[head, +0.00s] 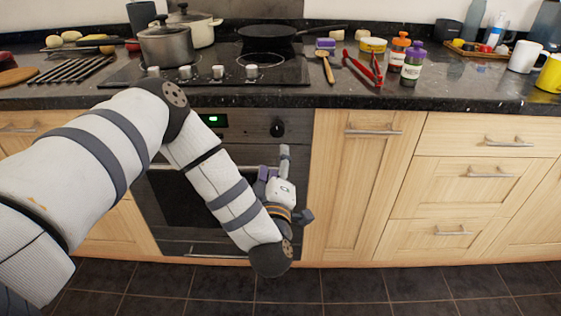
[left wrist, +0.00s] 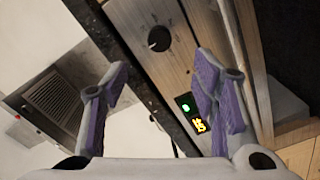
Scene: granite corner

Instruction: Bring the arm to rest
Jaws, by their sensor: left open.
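My left arm comes in from the left in the head view, bends at the elbow in front of the counter and hangs down before the oven. My left gripper (head: 275,172) is in front of the oven front, below the counter edge, with its fingers pointing up. In the left wrist view the two purple-padded fingers (left wrist: 160,92) stand wide apart with nothing held between them. The oven's control panel, with a dark knob (left wrist: 159,39) and a lit green display (left wrist: 186,105), shows beyond them. My right gripper is not in view.
The oven (head: 165,195) and wooden cabinets (head: 362,185) stand close behind the gripper. The dark counter edge (head: 400,100) runs above it. Pots, a pan (head: 268,32), red tongs (head: 366,70), spice bottles (head: 413,62) and mugs stand on top. The tiled floor (head: 400,285) is clear.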

